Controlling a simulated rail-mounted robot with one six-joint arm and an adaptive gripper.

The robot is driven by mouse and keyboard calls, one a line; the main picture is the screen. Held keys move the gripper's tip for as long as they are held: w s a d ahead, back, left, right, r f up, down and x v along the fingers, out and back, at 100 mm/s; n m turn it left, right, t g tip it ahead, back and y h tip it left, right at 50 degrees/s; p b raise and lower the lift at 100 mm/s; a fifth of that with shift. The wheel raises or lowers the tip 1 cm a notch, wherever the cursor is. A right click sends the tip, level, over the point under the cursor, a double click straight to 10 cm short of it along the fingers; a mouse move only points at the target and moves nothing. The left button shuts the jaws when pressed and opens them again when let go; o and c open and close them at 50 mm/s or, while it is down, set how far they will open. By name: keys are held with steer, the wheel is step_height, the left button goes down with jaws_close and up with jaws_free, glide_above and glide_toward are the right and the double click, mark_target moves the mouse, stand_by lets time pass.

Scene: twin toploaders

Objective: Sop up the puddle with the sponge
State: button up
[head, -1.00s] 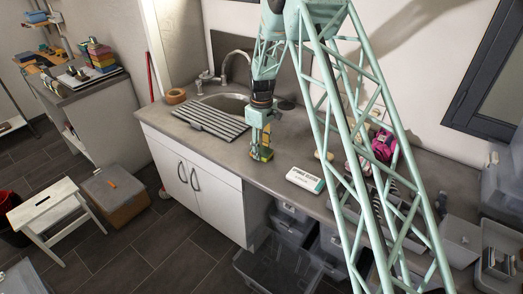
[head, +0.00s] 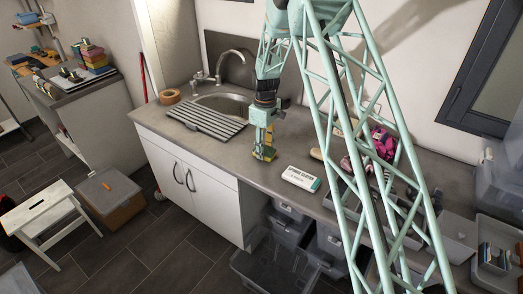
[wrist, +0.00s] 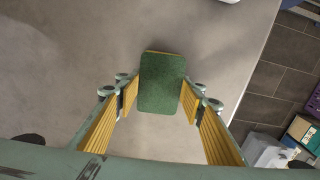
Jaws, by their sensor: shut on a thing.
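My gripper (head: 264,148) is low over the grey countertop (head: 225,160), between the ribbed drainboard and a white box. It is shut on the sponge (wrist: 161,82), which has a dark green top face and a yellow edge. The sponge sits between the two yellow-padded fingers in the wrist view. In the head view the sponge (head: 265,155) is at or just above the counter; I cannot tell whether it touches. No clear puddle outline shows; faint darker patches on the counter in the wrist view may be wet or only shading.
The ribbed drainboard (head: 205,121) and sink (head: 228,103) are left of my gripper. A white labelled box (head: 300,179) is close on the right, near the front edge. Pink items (head: 383,142) and grey bins (head: 455,235) are farther right. A tape roll (head: 170,96) lies beside the sink.

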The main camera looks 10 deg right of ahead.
steer(key=shift+s+d, duration=0.2)
steer(key=shift+d, duration=0.55)
steer(key=shift+w, duration=0.15)
steer(key=shift+w+a, duration=0.2)
steer(key=shift+w, duration=0.55)
steer(key=shift+w+a, duration=0.25)
steer(key=shift+w, duration=0.5)
steer(key=shift+w+a, duration=0.2)
steer(key=shift+w, duration=0.55)
steer(key=shift+r, duration=0.15)
step_height(320, 180, up, 12)
steer(key=p, duration=0.4)
stand_by(0.8)
stand_by(0.4)
